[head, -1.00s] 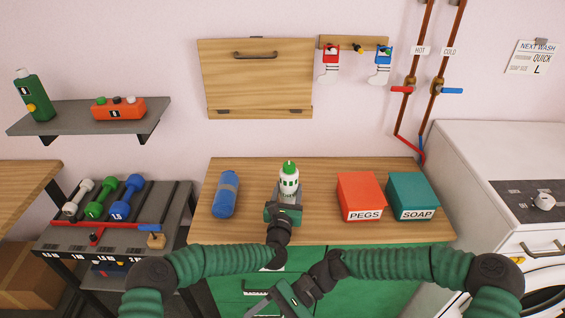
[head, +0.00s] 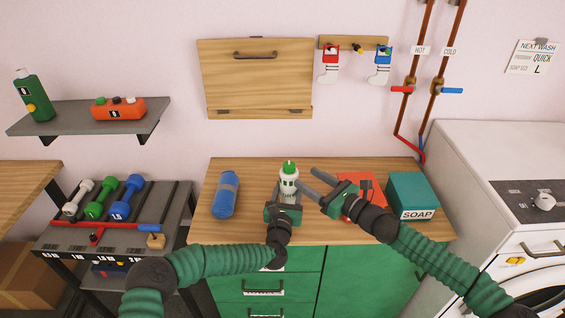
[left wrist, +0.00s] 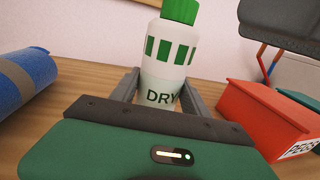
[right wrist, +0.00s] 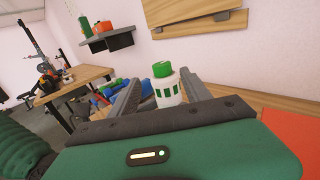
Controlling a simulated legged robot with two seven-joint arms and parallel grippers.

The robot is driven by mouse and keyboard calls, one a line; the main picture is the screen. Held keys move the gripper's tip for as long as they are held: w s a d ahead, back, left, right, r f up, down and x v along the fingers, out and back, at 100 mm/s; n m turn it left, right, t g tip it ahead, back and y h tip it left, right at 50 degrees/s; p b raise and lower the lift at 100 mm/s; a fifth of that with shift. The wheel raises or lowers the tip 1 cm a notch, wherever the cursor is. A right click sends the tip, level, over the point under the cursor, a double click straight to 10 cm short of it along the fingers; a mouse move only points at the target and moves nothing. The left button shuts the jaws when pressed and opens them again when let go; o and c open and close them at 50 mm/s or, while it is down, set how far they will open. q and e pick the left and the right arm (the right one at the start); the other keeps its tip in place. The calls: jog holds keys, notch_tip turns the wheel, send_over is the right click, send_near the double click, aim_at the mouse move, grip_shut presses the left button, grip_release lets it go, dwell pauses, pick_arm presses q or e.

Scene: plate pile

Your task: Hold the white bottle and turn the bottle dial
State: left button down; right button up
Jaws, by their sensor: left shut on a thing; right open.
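The white bottle (head: 288,180) stands upright on the wooden counter, with green windows on its side and "DRY" lettering in the left wrist view (left wrist: 168,70). Its green dial (head: 289,167) is on top. My left gripper (head: 287,191) is shut on the bottle's lower body from the front. My right gripper (head: 313,182) is open and empty, just right of the bottle, with its fingers pointing toward the upper left. In the right wrist view the bottle (right wrist: 167,90) and its green dial (right wrist: 162,69) show beyond and between the open fingers.
The red pegs box (head: 371,183), partly hidden by my right gripper, and the teal soap box (head: 413,194) are to the right. A folded wooden board (head: 256,80) hangs on the wall behind.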

aim_at(285, 163)
jog(key=x, duration=1.2)
jog(key=shift+w+d+f, duration=0.1)
jog(key=shift+w+f, duration=0.05)
jog(key=shift+d, duration=0.1)
grip_shut()
